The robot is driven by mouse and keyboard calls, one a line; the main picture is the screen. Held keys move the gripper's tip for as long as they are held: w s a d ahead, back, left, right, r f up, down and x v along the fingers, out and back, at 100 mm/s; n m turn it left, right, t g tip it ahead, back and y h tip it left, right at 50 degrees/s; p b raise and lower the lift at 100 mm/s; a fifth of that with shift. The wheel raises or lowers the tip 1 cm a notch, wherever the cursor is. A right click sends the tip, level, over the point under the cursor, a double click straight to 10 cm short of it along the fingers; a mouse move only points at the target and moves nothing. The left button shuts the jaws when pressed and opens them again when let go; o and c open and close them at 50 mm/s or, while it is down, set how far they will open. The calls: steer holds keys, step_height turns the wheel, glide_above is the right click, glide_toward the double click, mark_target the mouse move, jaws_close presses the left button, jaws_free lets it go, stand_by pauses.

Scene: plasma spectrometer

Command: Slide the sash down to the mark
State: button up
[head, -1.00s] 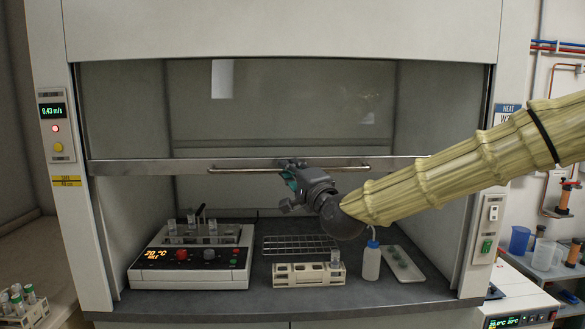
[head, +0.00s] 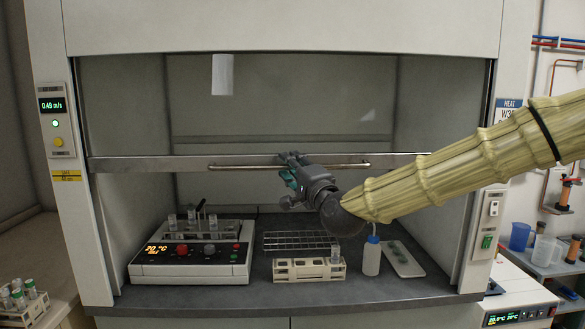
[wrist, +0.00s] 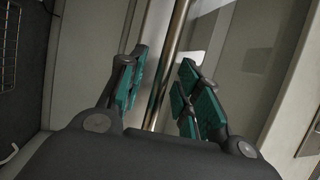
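The glass sash (head: 290,105) of the fume hood is partly lowered. Its metal bottom rail (head: 140,164) carries a long bar handle (head: 235,166). The yellow sash mark (head: 66,176) is on the left post, close to the rail's height; the rail's left end looks level with it or slightly above. My gripper (head: 292,168) is at the middle of the handle. In the wrist view the handle (wrist: 168,70) runs between the teal finger pads of my gripper (wrist: 160,95), with gaps beside it. The fingers are apart, not clamped.
The post panel (head: 57,122) shows a green light and an airflow reading. Below the sash stand a hotplate unit (head: 190,268), a wire rack (head: 295,240), a tube rack (head: 308,270), a wash bottle (head: 371,257) and a white tray (head: 404,260). My arm crosses the right post.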

steer(key=v, duration=1.2)
steer(key=shift+f, duration=0.1)
steer(key=s+d+f+n+g+h, duration=0.1)
steer(key=s+f+n+g+h, duration=0.15)
steer(key=f, duration=1.35)
steer(key=s+d+f+n+g+h, duration=0.1)
steer(key=s+d+f+g, duration=0.2)
steer(key=f, duration=1.2)
steer(key=s+f+n+g+h, duration=0.1)
steer(key=s+f+n+g, duration=0.2)
steer(key=f, duration=1.3)
steer(key=s+d+f+n+g+h, duration=0.1)
steer(key=s+d+f+g, duration=0.2)
steer(key=s+f, duration=0.5)
steer(key=s+d+f+n+g+h, duration=0.15)
steer(key=s+d+f, duration=0.25)
steer(key=s+f, duration=0.45)
steer(key=s+d+f+n+g+h, duration=0.1)
steer(key=s+d+f+g, duration=0.1)
steer(key=s, duration=0.6)
steer(key=s+d+f+n+g+h, duration=0.1)
steer(key=s+d+f+g, duration=0.1)
steer(key=s+d+f, duration=0.3)
steer(key=s+d, duration=0.1)
steer(key=s, duration=0.3)
steer(key=shift+g, duration=0.3)
